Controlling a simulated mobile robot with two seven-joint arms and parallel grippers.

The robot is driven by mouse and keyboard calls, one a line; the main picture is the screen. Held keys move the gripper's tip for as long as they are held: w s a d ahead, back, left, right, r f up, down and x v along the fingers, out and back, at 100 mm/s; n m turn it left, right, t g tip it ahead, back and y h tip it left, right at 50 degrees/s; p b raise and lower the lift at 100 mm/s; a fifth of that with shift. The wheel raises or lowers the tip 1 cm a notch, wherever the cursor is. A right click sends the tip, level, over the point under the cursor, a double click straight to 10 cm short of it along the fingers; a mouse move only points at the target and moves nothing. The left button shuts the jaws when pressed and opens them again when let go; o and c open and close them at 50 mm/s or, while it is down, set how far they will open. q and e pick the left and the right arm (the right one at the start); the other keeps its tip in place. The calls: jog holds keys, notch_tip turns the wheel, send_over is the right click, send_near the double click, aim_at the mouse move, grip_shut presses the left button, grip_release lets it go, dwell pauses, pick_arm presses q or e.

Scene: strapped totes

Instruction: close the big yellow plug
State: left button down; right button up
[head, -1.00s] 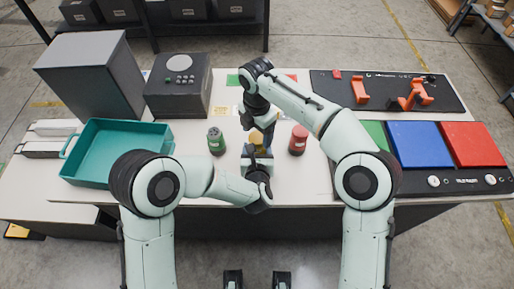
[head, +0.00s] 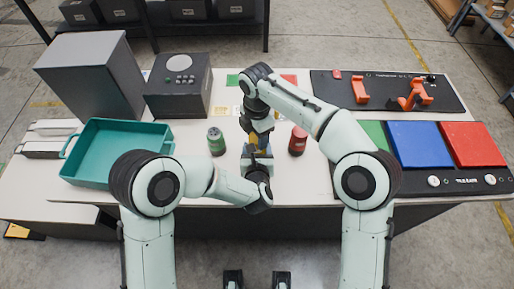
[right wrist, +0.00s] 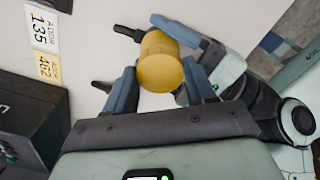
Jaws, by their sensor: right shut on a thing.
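The big yellow plug (right wrist: 162,64) is a thick yellow cylinder, seen close up in the right wrist view. In the head view only a bit of its yellow (head: 259,143) shows under my right gripper. My right gripper (right wrist: 160,88) is shut on the plug, with one blue-grey finger on each side; in the head view it points down at the table's middle (head: 259,148). My left gripper (head: 257,165) is close below it, largely hidden by its own wrist, so its jaws cannot be judged. What lies under the plug is hidden.
A green canister (head: 216,141) stands left of the grippers and a red one (head: 298,140) right. A teal tote (head: 115,130) is at left. A grey box (head: 178,98) stands behind. Colored panels (head: 419,145) lie at right.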

jog(key=m, duration=1.1)
jog(key=shift+m, duration=0.3)
jog(key=m, duration=1.3)
jog(key=o, duration=1.2)
jog(key=shift+f, duration=0.1)
jog(key=shift+o, duration=0.2)
notch_tip(320, 180, up, 12)
